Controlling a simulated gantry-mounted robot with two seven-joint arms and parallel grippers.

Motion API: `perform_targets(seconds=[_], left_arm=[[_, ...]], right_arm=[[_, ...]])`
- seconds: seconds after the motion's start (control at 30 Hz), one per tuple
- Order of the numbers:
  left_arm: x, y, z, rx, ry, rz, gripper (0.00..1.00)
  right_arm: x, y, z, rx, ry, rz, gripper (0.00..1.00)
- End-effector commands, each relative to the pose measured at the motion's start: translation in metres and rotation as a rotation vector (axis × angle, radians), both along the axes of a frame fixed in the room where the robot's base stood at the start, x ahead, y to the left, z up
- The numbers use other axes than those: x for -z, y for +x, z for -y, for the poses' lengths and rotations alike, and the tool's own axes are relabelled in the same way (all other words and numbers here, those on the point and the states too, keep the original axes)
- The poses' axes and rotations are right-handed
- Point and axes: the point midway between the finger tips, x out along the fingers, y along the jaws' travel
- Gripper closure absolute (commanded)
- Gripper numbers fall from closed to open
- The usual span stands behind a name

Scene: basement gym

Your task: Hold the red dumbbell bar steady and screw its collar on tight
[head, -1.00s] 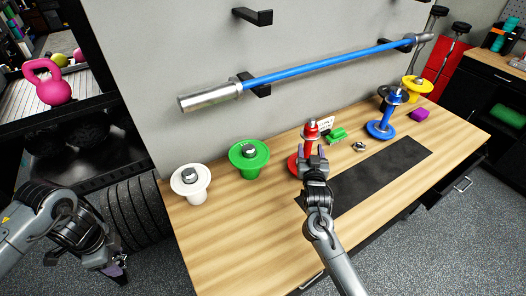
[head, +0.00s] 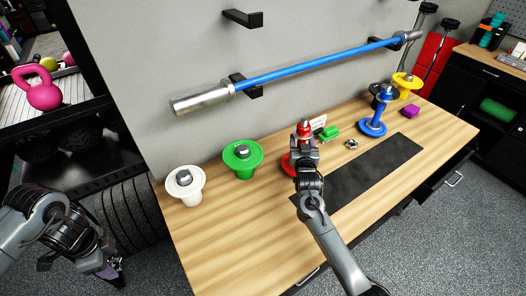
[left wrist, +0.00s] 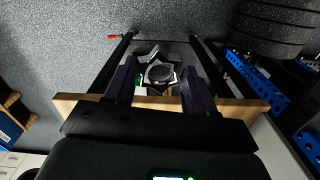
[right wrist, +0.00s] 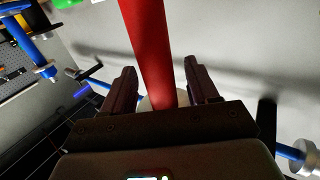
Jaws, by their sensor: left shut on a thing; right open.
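The red dumbbell (head: 304,127) stands upright on the workbench. Its top shows above my right gripper (head: 305,143), and part of its red base plate (head: 288,164) shows to the left; the rest is hidden behind the gripper. In the right wrist view the red bar (right wrist: 148,45) runs between the fingers of my open right gripper (right wrist: 163,85). My left gripper (head: 117,264) is off the left side of the bench, over the floor. In the left wrist view the left gripper (left wrist: 160,88) is shut on a star-shaped metal collar (left wrist: 160,73).
A small metal nut-like piece (head: 351,144) and a green block (head: 329,133) lie behind the black mat (head: 372,170). The front left of the bench is clear.

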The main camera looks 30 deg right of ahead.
Motion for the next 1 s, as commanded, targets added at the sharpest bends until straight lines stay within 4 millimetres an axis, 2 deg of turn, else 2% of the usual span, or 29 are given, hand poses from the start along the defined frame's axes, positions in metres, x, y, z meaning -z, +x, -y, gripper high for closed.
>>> perform_targets(seconds=[0.03, 0.07, 0.4, 1.0], left_arm=[[-0.0004, 0.0002, 0.0001, 0.0, 0.0, 0.001, 0.82], [-0.0004, 0.0002, 0.0001, 0.0, 0.0, 0.001, 0.82], [-0.0005, 0.0002, 0.0001, 0.0, 0.0, 0.001, 0.82], [-0.0005, 0.0003, 0.0001, 0.0, 0.0, 0.001, 0.82]], right_arm=[[0.0, -0.0001, 0.0, 0.0, 0.0, 0.0, 0.44], [0.0, -0.0002, -0.0001, 0.0, 0.0, 0.0, 0.49], [0.0001, -0.0002, -0.0001, 0.0, 0.0, 0.0, 1.0], [0.0, -0.0003, -0.0001, 0.0, 0.0, 0.0, 1.0]])
